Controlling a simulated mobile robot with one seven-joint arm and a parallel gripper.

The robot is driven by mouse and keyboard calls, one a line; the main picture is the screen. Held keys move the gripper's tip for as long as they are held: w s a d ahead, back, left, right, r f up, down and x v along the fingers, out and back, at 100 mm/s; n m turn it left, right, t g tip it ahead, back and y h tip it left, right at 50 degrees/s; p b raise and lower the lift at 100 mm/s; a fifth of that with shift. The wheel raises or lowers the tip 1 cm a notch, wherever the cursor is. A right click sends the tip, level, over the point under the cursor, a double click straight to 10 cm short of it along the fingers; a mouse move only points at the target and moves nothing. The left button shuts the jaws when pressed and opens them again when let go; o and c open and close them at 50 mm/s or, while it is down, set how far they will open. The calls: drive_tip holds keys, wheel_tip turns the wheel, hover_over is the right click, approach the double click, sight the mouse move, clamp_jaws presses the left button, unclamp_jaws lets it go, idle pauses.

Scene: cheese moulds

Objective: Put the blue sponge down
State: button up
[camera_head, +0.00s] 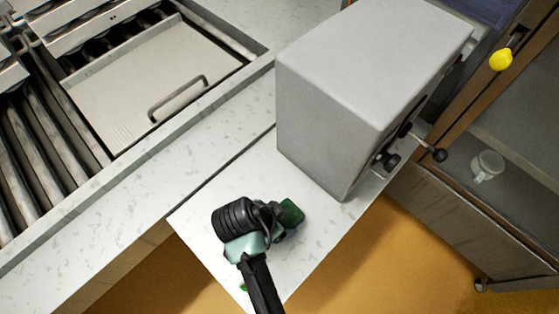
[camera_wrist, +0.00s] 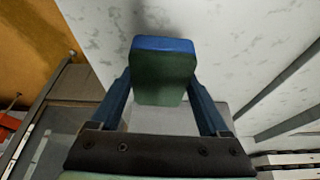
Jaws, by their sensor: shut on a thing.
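The blue sponge (camera_wrist: 163,44) shows a blue edge and a dark green face in the wrist view. My gripper (camera_wrist: 163,82) is shut on it, with one finger on each side. In the head view the sponge (camera_head: 291,213) shows dark green at the end of my gripper (camera_head: 279,219), over the small speckled white worktop (camera_head: 300,245). I cannot tell whether the sponge touches the worktop. My wrist hides part of the surface beside it.
A large grey box (camera_head: 345,80) with a black-knobbed lever (camera_head: 438,154) stands on the worktop just behind the sponge. A roller conveyor (camera_head: 60,150) with a handled white panel (camera_head: 150,80) lies at left. A clear jar (camera_head: 487,166) sits in the cabinet at right.

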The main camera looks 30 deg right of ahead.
drive_tip(key=shift+f, duration=1.65)
drive_tip(key=shift+f, duration=0.1)
drive_tip(key=shift+f, duration=0.4)
drive_tip(key=o, duration=1)
drive_tip(key=shift+o, duration=0.2)
